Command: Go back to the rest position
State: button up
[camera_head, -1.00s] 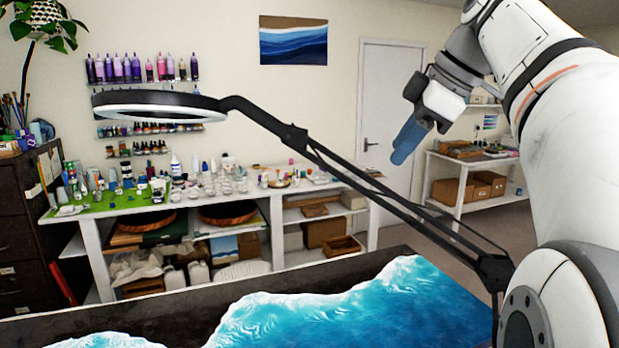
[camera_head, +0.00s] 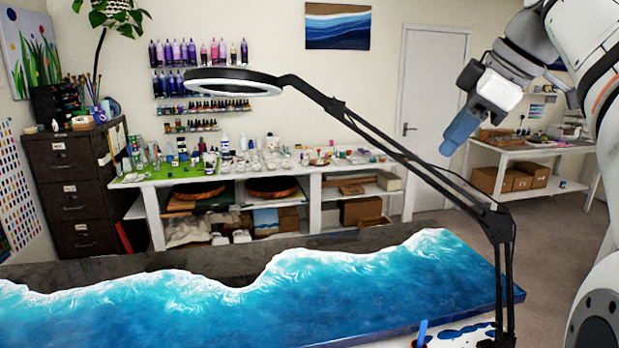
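My gripper (camera_head: 462,134) is raised in the air at the upper right, in front of the white door. It has a white body and blue fingers that point down and to the left. The fingers overlap from this angle, so I cannot tell whether they are apart. I see no object hanging from them. A blue-and-white ocean resin panel (camera_head: 330,290) lies on the dark work surface (camera_head: 190,257) below, well clear of the gripper.
A black ring magnifier lamp (camera_head: 232,82) reaches over the panel; its jointed arm passes close to my gripper in the picture. A blue stick (camera_head: 422,333) stands near the front edge. A crowded white bench (camera_head: 152,205) lines the wall. Floor at right is clear.

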jog(key=s+a+f+m+h+b, duration=0.1)
jog(key=s+f+m, duration=0.3)
jog(key=f, duration=0.8)
jog(key=s+a+f+m+g+h+b, duration=0.1)
jog(key=s+a+f+m, duration=0.2)
jog(key=f, duration=1)
jog(key=s+a+f+m+h+b, duration=0.1)
jog(key=s+f+m, duration=0.5)
jog(key=f, duration=0.7)
jog(key=shift+s+a+f+g+h, duration=0.15)
jog(key=shift+s+a+g+h, duration=0.25)
jog(key=shift+a, duration=0.45)
jog(key=shift+s, duration=0.1)
